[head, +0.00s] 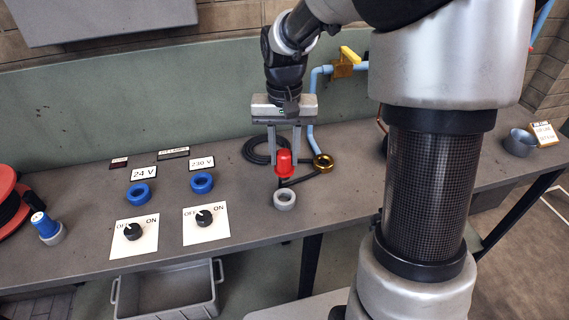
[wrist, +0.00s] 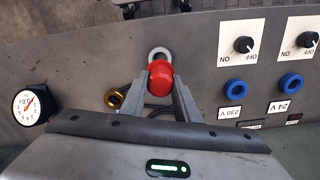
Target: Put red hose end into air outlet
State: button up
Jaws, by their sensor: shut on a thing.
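My gripper (head: 284,151) is shut on the red hose end (head: 283,168) and holds it upright above the bench. The red end also shows between the fingers in the wrist view (wrist: 160,80). A black hose (head: 258,150) lies coiled on the bench behind it. A brass ring (head: 323,161) at the foot of the light-blue air pipe (head: 311,110) looks like the air outlet. It is just right of the red end, apart from it, and shows left of the fingers in the wrist view (wrist: 115,98). An empty grey ring (head: 284,202) stands in front of the red end.
Two blue sockets (head: 139,194) (head: 202,183) and two knob panels (head: 133,238) (head: 206,223) stand to the left. A blue plug (head: 44,226) is at far left. A yellow valve (head: 347,62) is on the pipe. A gauge (wrist: 35,104) shows in the wrist view.

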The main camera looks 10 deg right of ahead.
aim_at(285, 165)
jog(key=shift+r, duration=0.15)
jog(key=shift+f+b, duration=1.4)
jog(key=shift+f, duration=0.7)
jog(key=shift+w+d+r, duration=0.1)
jog(key=shift+d, duration=0.05)
jog(key=w+d+p, duration=0.4)
jog(key=w+d, duration=0.2)
jog(key=d, duration=0.3)
jog(key=shift+w+d, duration=0.3)
jog(key=shift+w, duration=0.05)
